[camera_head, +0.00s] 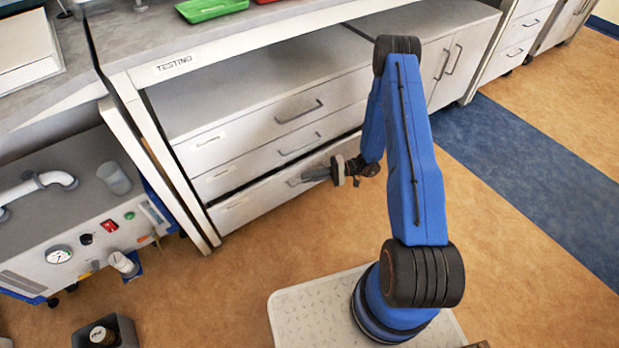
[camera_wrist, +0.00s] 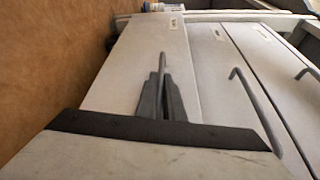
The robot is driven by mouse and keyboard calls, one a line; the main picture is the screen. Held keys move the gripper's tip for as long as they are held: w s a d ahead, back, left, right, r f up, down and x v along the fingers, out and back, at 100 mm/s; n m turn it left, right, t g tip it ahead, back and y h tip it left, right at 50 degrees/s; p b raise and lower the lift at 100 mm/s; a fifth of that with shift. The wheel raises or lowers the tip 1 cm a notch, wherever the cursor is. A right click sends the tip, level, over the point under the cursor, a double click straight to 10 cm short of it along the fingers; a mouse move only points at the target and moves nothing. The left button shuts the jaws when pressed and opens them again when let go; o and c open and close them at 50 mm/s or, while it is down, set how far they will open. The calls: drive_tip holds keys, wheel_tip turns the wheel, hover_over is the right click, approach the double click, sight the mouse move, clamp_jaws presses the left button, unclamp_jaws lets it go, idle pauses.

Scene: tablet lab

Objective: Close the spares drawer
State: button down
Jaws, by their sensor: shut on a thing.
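A grey cabinet under the bench has a stack of three drawers with bar handles. The bottom drawer (camera_head: 262,198) stands slightly out, with a dark gap above its front; its label is too small to read. Its front also shows in the wrist view (camera_wrist: 125,75). My gripper (camera_head: 318,174) is at this drawer's front, shut on its handle (camera_head: 294,181). In the wrist view my gripper's fingers (camera_wrist: 161,88) close around the handle and hide most of it. The middle drawer (camera_head: 250,168) and top drawer (camera_head: 240,135) look shut.
The bench above carries a TESTING label (camera_head: 174,63) and a green tray (camera_head: 211,9). A grey pump unit (camera_head: 70,235) stands at the left, with a dark bin (camera_head: 125,328) on the floor near it. The floor (camera_head: 220,285) in front of the drawers is clear.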

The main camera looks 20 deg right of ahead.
sight(311, 168)
drive_tip(key=shift+w, duration=0.15)
drive_tip(key=w, duration=0.1)
drive_tip(key=w+a, duration=0.1)
drive_tip(key=w, duration=0.1)
drive_tip(key=shift+w, duration=0.45)
drive_tip(key=c, duration=1.9)
unclamp_jaws()
drive_tip(key=shift+a, duration=0.1)
drive_tip(key=s+d+r, duration=0.1)
drive_tip(key=d, duration=1.6)
drive_tip(key=shift+s+d+r, duration=0.15)
drive_tip(key=shift+s+d, duration=0.05)
